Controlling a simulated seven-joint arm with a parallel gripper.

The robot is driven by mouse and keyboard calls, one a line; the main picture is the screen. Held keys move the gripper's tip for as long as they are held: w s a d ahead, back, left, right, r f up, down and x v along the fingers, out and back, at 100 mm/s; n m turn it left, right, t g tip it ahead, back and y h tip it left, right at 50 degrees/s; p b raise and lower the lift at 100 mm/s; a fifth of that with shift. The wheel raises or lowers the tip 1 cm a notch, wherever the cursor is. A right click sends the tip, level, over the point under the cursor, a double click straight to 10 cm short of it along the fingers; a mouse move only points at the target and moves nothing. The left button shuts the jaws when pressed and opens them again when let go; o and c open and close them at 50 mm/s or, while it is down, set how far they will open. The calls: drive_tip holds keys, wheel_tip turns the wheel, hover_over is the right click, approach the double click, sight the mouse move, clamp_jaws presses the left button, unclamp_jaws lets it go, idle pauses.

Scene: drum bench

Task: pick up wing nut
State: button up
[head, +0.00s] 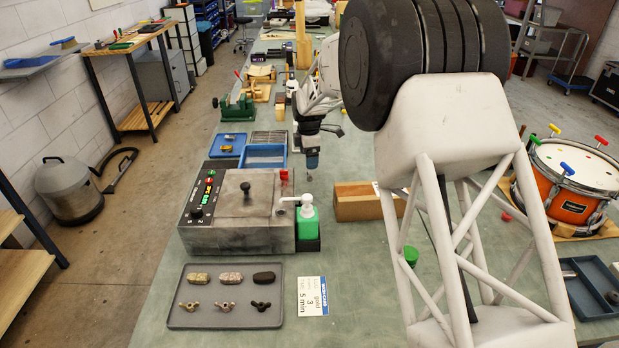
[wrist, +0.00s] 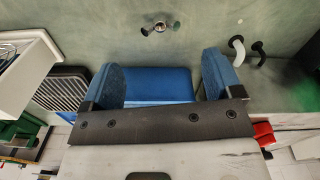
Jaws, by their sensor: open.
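Three wing nuts lie in a row on the grey tray (head: 180,318) in the head view: a brass-coloured one (head: 190,306), a paler one (head: 227,307) and a dark one (head: 261,306). My gripper (head: 312,163) is far behind them, above the bench beside the blue bin. In the wrist view its two blue fingers are wide apart, with nothing held between them (wrist: 160,82). A small metal piece with two side arms (wrist: 160,26) lies on the green bench ahead of the fingers; I cannot tell if it is a wing nut.
The grey tray also holds several oblong blocks (head: 232,278). A control box (head: 235,235) and green bottle (head: 307,226) stand between it and my gripper. A blue bin (head: 263,157) and wooden box (head: 358,207) are nearby. A white card (head: 313,296) lies right of the tray.

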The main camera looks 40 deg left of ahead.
sight(310, 174)
drive_tip(key=shift+f, duration=1.3)
drive_tip(key=shift+f, duration=0.1)
drive_tip(key=shift+w+d+f, duration=0.1)
drive_tip(key=shift+f, duration=2.4)
drive_tip(key=shift+c, duration=0.3)
drive_tip(key=c, duration=0.9)
